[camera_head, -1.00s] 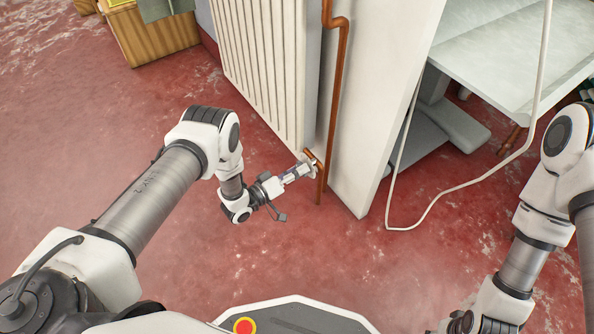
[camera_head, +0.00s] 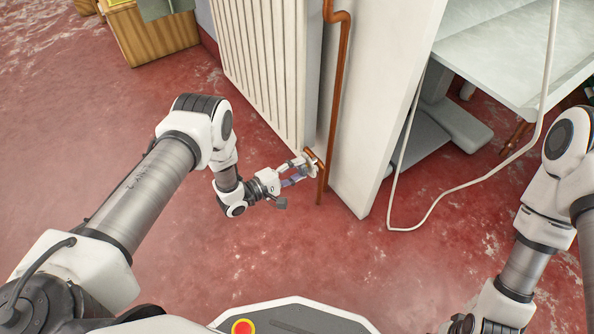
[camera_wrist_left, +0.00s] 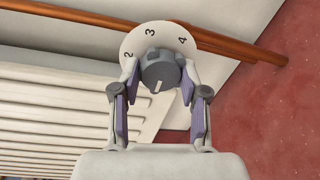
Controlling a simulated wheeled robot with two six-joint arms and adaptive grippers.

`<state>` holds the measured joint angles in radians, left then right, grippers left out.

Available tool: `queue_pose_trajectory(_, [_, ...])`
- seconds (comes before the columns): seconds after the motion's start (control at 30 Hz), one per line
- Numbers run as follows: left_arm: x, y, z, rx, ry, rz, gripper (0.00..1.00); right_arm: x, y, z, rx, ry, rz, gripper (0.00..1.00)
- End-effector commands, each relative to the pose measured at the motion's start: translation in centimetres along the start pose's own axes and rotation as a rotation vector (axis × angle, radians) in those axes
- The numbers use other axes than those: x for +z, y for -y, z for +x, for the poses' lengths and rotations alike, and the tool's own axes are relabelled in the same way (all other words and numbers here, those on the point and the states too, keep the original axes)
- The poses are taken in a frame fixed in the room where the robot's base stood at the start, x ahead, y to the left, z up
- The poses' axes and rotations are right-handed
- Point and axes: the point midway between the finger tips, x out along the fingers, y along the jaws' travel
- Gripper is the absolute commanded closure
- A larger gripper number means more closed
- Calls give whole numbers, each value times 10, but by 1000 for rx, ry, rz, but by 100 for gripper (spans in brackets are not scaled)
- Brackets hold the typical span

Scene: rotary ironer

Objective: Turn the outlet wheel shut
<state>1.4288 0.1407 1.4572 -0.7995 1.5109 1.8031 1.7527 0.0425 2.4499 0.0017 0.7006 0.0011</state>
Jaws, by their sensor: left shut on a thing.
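The outlet wheel (camera_wrist_left: 160,71) is a dark grey knob with a short white mark, seen in the left wrist view. Behind it is a pale round dial plate (camera_wrist_left: 166,33) with the numbers 2, 3 and 4 showing. The white mark is on the wheel's side toward my gripper, away from those numbers. My left gripper (camera_head: 305,167) is at the pipe by the radiator's lower corner. Its two fingers are shut on the wheel, one on each side. In the head view the fingers mostly hide the wheel. My right gripper is out of view.
A white ribbed radiator (camera_head: 262,70) stands beside the wheel. A copper pipe (camera_head: 338,85) runs down past its edge. A white panel (camera_head: 378,95) stands right of the pipe, and a white hose (camera_head: 470,184) loops near the floor. The red floor (camera_head: 330,260) in front is open.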

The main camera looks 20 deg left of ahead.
Motion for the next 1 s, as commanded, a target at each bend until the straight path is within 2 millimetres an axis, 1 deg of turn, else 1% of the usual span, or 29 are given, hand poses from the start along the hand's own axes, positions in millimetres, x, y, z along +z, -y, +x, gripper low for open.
queue_pose_trajectory(0.03, [-2,2,0,-2,0,-43,91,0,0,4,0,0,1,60])
queue_pose_trajectory(0.2, [-2,3,0,-6,14,-201,91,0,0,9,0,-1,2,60])
queue_pose_trajectory(0.5, [-2,3,0,-11,35,-426,91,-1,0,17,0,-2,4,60])
queue_pose_trajectory(0.73, [-2,2,-1,-14,44,-525,91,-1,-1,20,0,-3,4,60])
queue_pose_trajectory(1.0, [-1,2,-1,-15,48,-561,91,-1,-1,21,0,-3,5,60])
